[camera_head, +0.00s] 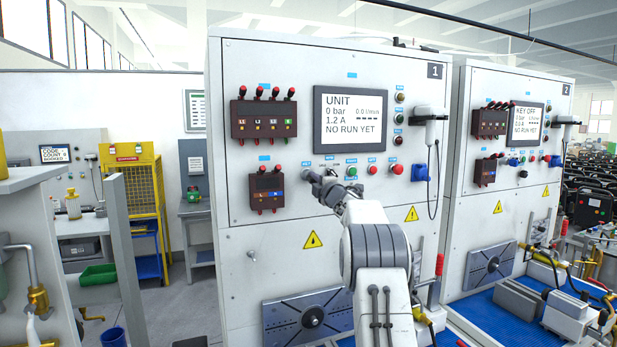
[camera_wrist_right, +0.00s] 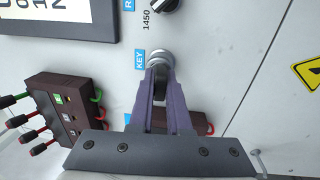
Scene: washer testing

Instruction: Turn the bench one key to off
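Bench one (camera_head: 330,210) is the tall white cabinet marked 1; its screen (camera_head: 351,119) reads UNIT, 0 bar, 1.2 A, NO RUN YET. The key switch shows in the right wrist view as a round silver collar (camera_wrist_right: 158,57) beside a blue KEY label (camera_wrist_right: 140,59). My right gripper (camera_head: 312,176) reaches the panel below the screen. In the wrist view its two purple fingers (camera_wrist_right: 159,75) stand at the collar, close together around a narrow dark key (camera_wrist_right: 159,88). The fingers hide most of the key, so its position cannot be read. My left gripper is out of view.
To the right of the key are a green button (camera_head: 351,171) and a red button (camera_head: 397,169). A dark breaker block (camera_head: 266,191) with red levers sits to the left. A handheld unit (camera_head: 430,128) hangs at the right. Bench two (camera_head: 503,205) stands beside bench one.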

